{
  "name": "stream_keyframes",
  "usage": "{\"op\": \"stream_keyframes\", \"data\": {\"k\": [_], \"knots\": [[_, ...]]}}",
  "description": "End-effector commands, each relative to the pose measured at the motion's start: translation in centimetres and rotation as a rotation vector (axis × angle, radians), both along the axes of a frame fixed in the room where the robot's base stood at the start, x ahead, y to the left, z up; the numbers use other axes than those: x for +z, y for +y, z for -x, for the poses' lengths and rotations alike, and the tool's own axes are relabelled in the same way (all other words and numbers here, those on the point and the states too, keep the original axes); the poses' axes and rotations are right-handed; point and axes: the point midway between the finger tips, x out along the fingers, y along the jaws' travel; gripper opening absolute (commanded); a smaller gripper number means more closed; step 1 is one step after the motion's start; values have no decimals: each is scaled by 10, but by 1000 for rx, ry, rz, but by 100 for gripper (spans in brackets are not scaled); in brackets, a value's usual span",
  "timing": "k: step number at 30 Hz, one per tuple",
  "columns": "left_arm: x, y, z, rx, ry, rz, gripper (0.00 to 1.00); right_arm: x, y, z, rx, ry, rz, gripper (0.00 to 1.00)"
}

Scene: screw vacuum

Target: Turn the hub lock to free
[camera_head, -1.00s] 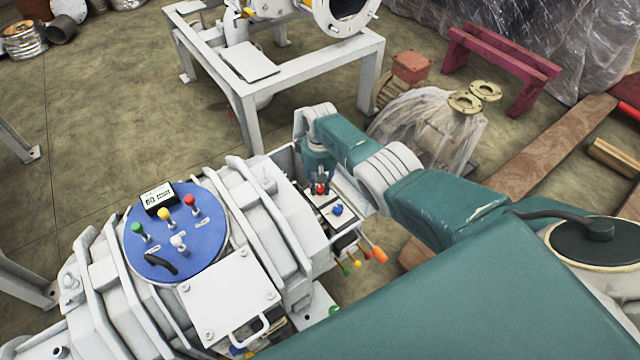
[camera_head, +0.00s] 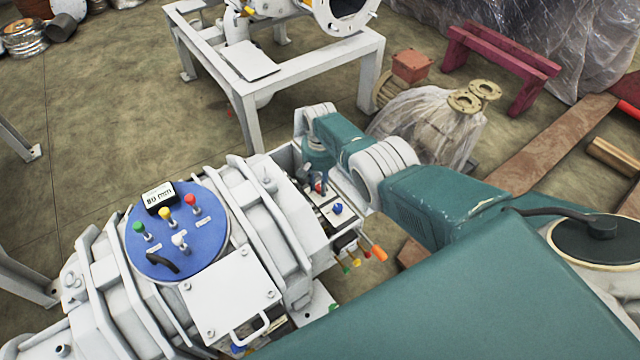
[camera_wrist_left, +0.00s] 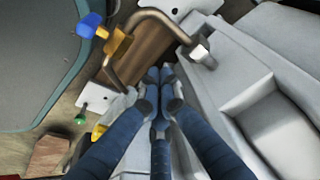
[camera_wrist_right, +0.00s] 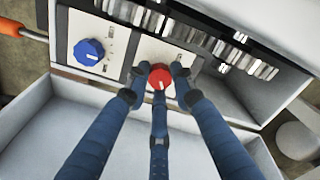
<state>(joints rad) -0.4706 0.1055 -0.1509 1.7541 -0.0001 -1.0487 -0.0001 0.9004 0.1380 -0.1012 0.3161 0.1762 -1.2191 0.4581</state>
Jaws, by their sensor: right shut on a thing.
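A panel (camera_wrist_right: 118,72) on the side of the white machine carries a red knob (camera_wrist_right: 160,77) and a blue knob (camera_wrist_right: 89,52). Any words on it are too small to read, so I cannot tell which knob is the hub lock. My right gripper (camera_wrist_right: 160,74) is shut on the red knob, its fingers around it. In the head view the red knob (camera_head: 319,188) shows just below my right wrist, beside the blue knob (camera_head: 337,209). My left gripper (camera_wrist_left: 160,78) shows only in its wrist view, fingertips together, near a bent metal handle (camera_wrist_left: 135,45).
A blue round plate (camera_head: 165,245) with coloured levers and a small display (camera_head: 160,197) sits on top of the machine. An orange-tipped lever (camera_head: 379,254) sticks out beside the panel. A white frame (camera_head: 245,100) stands behind. Open floor (camera_head: 110,120) lies at the left.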

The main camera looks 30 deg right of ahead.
Motion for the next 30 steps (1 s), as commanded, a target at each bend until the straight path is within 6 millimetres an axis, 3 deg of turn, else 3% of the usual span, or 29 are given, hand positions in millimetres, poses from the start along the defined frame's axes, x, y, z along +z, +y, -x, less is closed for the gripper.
{"op": "stream_keyframes", "data": {"k": [13, 14, 17, 30], "knots": [[2, -1, -5, 0, -8, 1, 0, 2, 0, -3, -12, -6, -1, 0], [2, -1, -5, 0, -8, 1, 0, 2, 0, -3, -12, -7, 0, 26], [1, -1, -4, 0, -5, 1, 0, 2, 0, -2, -11, -6, 0, 43], [-1, -1, 3, 1, 5, 2, 0, 5, 0, -2, -10, -4, 0, 43]]}}
